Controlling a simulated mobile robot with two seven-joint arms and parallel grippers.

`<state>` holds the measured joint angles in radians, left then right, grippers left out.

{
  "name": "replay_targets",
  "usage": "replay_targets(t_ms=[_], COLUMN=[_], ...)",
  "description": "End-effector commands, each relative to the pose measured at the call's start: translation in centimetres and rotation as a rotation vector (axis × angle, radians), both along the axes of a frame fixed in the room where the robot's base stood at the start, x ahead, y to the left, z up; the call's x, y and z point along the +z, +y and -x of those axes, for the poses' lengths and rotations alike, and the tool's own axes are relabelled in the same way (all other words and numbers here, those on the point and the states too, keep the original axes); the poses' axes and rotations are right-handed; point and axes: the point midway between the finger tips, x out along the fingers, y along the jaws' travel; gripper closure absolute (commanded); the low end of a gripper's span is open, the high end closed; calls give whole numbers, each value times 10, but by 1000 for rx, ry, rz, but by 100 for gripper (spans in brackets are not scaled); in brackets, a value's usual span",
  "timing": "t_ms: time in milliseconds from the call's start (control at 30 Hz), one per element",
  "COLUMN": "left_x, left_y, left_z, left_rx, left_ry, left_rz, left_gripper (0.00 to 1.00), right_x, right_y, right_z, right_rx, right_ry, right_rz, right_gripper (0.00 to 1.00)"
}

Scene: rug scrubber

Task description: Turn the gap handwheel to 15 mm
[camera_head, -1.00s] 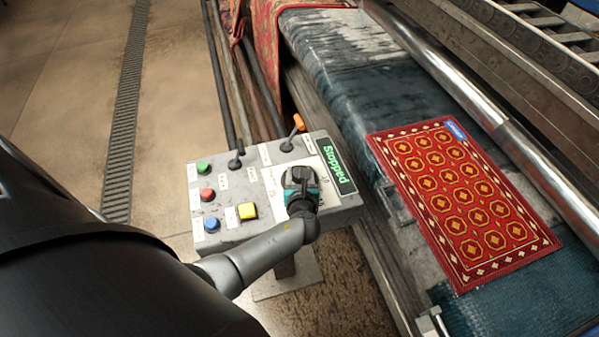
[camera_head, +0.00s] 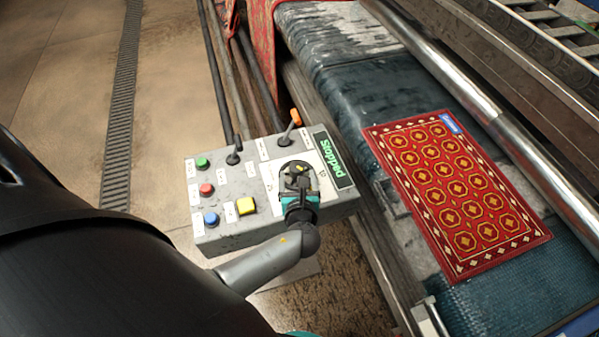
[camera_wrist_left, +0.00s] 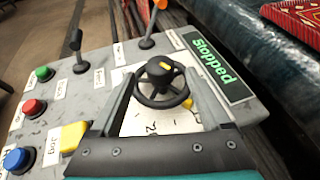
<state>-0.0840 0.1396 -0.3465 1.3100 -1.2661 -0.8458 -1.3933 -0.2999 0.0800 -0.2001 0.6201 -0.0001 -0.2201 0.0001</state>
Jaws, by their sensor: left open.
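The gap handwheel (camera_head: 295,169) is a small black wheel on the control box, on a white dial plate. In the left wrist view the handwheel (camera_wrist_left: 160,80) shows whole, with a yellow mark on its hub and a yellow pointer by its lower right rim. Numbers on the plate are partly hidden and too small to read surely. My left gripper (camera_head: 298,185) is over the near side of the wheel. In the wrist view the open fingers of my left gripper (camera_wrist_left: 166,95) stand on either side of the wheel; I cannot tell whether they touch it. My right gripper is not in view.
The control box (camera_head: 235,232) carries green, red, blue and yellow buttons and two levers, one orange-tipped (camera_head: 295,117). Its display (camera_head: 332,160) reads "Stopped". A red patterned rug (camera_head: 455,190) lies on the dark belt to the right, beside a metal roller (camera_head: 470,95).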

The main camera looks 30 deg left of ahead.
Motion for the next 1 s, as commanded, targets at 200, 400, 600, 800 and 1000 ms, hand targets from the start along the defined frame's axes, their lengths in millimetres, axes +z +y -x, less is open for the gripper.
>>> replay_targets(t_ms=[200, 400, 600, 800, 1000], left_x=[21, 34, 39, 40, 40], left_y=[-27, -46, -53, -54, -54], left_z=[41, 66, 77, 78, 78], left_rx=[0, -1, 0, 0, 0], left_ry=[2, 0, -1, -1, -1], left_rz=[2, 2, -1, -1, -1], left_gripper=[19, 19, 19, 19, 19], right_x=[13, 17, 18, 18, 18], right_y=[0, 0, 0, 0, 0], right_z=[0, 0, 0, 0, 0], right_rx=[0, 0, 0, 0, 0], right_ry=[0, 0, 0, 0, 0], right_rz=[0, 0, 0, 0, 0], right_gripper=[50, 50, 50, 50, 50])
